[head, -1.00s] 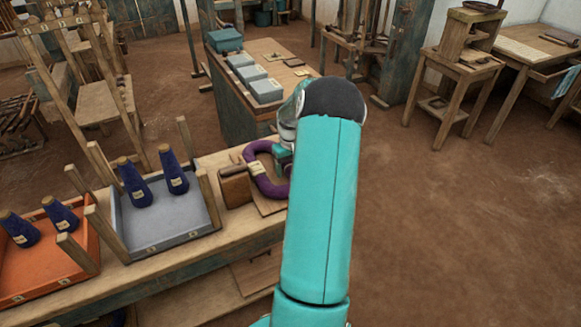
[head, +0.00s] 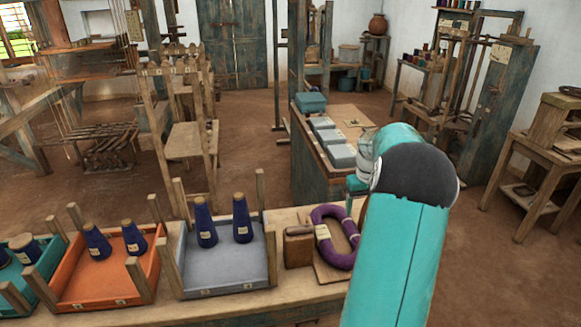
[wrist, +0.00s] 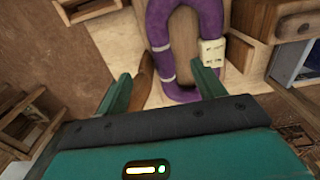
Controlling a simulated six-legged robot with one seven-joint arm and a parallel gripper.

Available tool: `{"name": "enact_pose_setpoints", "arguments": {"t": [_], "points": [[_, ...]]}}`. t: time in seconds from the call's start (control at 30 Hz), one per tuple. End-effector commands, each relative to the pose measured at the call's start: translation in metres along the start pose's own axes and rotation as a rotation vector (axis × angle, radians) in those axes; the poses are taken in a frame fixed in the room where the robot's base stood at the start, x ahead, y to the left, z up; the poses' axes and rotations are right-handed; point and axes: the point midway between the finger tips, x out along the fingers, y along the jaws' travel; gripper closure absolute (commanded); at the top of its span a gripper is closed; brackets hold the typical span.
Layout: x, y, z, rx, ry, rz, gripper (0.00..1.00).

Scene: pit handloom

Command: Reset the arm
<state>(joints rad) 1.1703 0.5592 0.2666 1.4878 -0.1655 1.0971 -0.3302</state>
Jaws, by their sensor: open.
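My arm's teal links reach up from the bottom right of the head view and hide most of my gripper there. A purple ring-shaped hank (head: 334,236) with a pale tag lies on a wooden board on the bench, just left of my arm. In the wrist view the hank (wrist: 182,35) shows beyond the fingertips; I cannot tell how far away it is or whether they touch it.
On the bench (head: 300,296), a grey tray (head: 222,272) and an orange tray (head: 110,287) each hold two dark blue cones. A teal tray (head: 30,300) stands at far left. Grey boxes (head: 341,155) sit on a table behind. Brown floor (head: 480,255) is open at right.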

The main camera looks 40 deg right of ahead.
Motion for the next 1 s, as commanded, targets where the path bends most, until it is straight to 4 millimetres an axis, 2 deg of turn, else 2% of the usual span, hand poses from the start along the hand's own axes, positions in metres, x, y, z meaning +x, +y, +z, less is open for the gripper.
{"name": "enact_pose_setpoints", "arguments": {"t": [0.2,0.27,0.33,0.47,0.6,0.67,0.8,1.0], "points": [[-0.002,-0.003,0.000,-0.004,0.001,0.001,0.31],[-0.007,-0.011,-0.001,-0.013,0.006,0.007,0.31],[-0.018,-0.030,-0.002,-0.034,0.016,0.018,0.31],[-0.052,-0.091,0.004,-0.095,0.049,0.048,0.31],[-0.089,-0.164,0.025,-0.165,0.101,0.077,0.31],[-0.102,-0.192,0.038,-0.192,0.125,0.084,0.31],[-0.129,-0.252,0.076,-0.254,0.186,0.089,0.31],[-0.154,-0.319,0.143,-0.336,0.278,0.066,0.31]]}}
